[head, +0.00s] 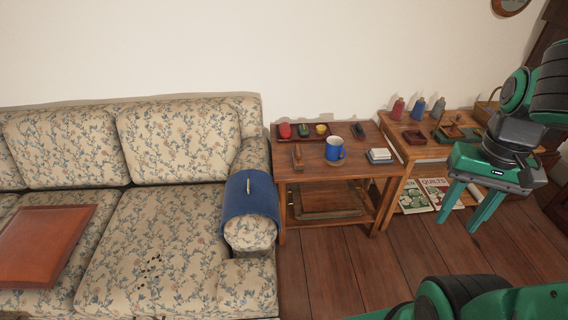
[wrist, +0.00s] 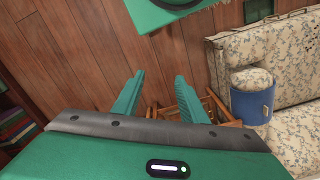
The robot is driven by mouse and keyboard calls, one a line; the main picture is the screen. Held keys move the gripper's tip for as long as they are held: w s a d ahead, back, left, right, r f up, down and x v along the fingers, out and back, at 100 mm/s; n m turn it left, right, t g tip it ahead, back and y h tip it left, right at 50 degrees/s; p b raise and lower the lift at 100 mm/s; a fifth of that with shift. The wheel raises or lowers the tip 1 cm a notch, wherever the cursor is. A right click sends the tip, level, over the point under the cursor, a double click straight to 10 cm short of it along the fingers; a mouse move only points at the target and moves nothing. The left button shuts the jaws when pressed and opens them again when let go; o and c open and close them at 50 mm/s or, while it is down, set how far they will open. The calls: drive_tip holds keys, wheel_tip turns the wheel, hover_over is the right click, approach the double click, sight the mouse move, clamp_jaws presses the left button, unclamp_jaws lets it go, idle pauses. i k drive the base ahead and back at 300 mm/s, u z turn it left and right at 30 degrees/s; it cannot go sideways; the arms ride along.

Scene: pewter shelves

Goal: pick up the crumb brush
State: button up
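A small brown wooden-handled item (head: 297,157), which looks like the crumb brush, lies at the front left of the wooden side table (head: 310,172). It is too small to be sure of its bristles. My gripper (head: 458,218) hangs to the right of that table, in front of the second wooden table, with its two green fingers apart and nothing between them. It is well away from the brush-like item. In the wrist view my open gripper (wrist: 160,82) points over the floor, with part of a wooden table beyond the fingers; the brush cannot be made out there.
The side table also holds a dark tray (head: 328,138), a blue mug (head: 335,147) and white coasters (head: 379,155). Several bottles (head: 418,107) stand on the second table. A floral sofa (head: 170,220) with a blue armrest cover (head: 250,205) is at left. The wooden floor (head: 335,260) in front is clear.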

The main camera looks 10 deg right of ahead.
sight(297, 154)
drive_tip(key=z, duration=2.05)
drive_tip(key=i, duration=1.85)
drive_tip(key=u, duration=2.75)
